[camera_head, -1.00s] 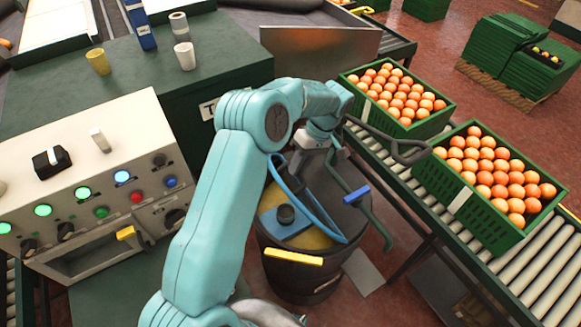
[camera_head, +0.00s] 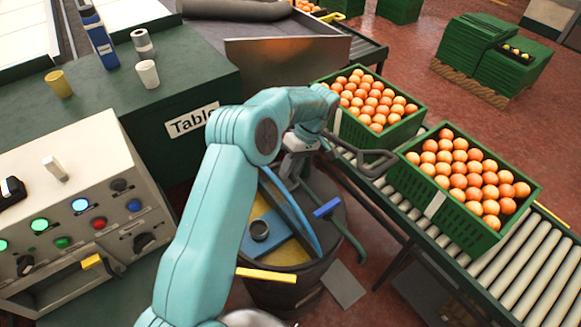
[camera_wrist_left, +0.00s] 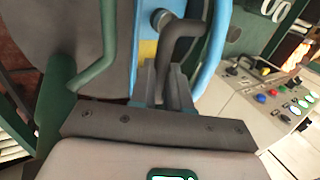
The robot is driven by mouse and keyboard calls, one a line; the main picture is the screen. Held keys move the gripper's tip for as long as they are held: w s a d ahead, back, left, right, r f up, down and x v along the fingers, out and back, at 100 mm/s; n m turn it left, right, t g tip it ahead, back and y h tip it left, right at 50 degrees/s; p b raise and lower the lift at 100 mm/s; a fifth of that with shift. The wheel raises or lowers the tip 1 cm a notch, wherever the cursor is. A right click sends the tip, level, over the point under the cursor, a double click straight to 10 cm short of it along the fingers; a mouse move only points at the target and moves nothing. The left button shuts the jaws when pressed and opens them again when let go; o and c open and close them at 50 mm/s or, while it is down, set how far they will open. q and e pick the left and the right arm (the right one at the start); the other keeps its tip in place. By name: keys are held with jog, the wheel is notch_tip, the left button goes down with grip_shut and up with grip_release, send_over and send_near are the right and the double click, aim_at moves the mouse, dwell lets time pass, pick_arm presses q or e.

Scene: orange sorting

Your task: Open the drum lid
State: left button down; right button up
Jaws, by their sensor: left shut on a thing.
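The dark drum (camera_head: 290,285) stands below my left arm, with yellow showing inside its top. A blue crossbar with a dark round cap (camera_head: 259,229) lies across the top. A curved blue lid edge (camera_head: 300,215) rises beside a dark panel on the right; the blue edge also shows in the left wrist view (camera_wrist_left: 212,55). My left gripper (camera_head: 292,168) is at the upper end of this edge. In the left wrist view, its fingers (camera_wrist_left: 163,88) are shut on a dark bent handle (camera_wrist_left: 178,45). How far the lid is raised is unclear. My right gripper is not in view.
A green bar with a blue grip (camera_head: 327,208) sticks out right of the drum. A dark looped bar (camera_head: 375,165) is near the roller conveyor (camera_head: 535,270). Orange crates (camera_head: 470,235) stand there. A control panel (camera_head: 75,215) is on the left.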

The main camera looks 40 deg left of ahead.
pick_arm(q)
jog(key=shift+s+f, duration=0.2)
jog(key=shift+f, duration=0.15)
jog(key=c, duration=1.4)
grip_release()
jog(key=shift+c, duration=0.2)
jog(key=o, duration=0.3)
jog(key=shift+w+a, duration=0.1)
jog(key=shift+o, duration=0.2)
jog(key=shift+w, duration=0.1)
jog(key=shift+r, duration=0.2)
jog(key=p+v, duration=0.4)
jog(key=v, duration=0.8)
